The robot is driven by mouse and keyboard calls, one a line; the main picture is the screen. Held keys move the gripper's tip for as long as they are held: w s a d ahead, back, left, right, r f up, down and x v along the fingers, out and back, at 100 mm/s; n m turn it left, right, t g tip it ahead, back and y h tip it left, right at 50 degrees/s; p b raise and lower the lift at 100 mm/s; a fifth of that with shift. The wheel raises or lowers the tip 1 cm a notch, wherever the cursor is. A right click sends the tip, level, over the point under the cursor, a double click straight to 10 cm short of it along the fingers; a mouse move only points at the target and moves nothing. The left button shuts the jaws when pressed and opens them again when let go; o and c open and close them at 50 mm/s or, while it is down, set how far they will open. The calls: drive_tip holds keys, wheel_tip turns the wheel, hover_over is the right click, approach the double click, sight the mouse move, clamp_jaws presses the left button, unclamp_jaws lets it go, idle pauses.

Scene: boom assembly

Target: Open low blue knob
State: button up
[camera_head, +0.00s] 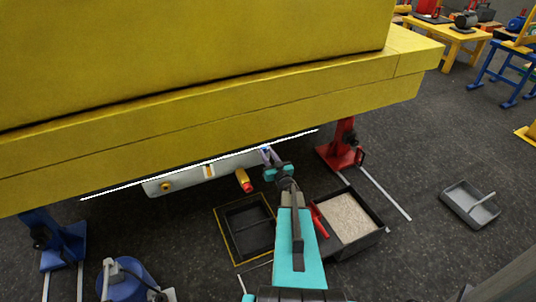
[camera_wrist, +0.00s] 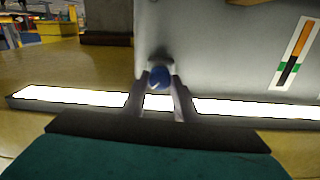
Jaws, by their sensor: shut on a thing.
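The low blue knob (camera_wrist: 159,77) sits on the grey panel (camera_wrist: 215,50) in the wrist view. My gripper (camera_wrist: 158,85) is shut on it, with one finger on each side. In the head view my gripper (camera_head: 268,156) reaches the panel's right part, under the big yellow boom (camera_head: 200,110). There the knob shows only as a small blue spot between the fingers, largely covered by them. The knob's exact turn angle cannot be told.
A yellow and red handle (camera_head: 244,181) sticks out left of my gripper. A black tray (camera_head: 228,222) and a box of pale granules (camera_head: 348,218) stand on the floor below. A red stand (camera_head: 341,152) is to the right.

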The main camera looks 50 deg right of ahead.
drive_tip(key=shift+d, duration=0.15)
drive_tip(key=o, duration=1.1)
drive_tip(key=shift+c, duration=0.2)
drive_tip(key=v, duration=1.4)
drive_tip(key=shift+b, duration=0.35)
drive_tip(key=shift+w, duration=0.1)
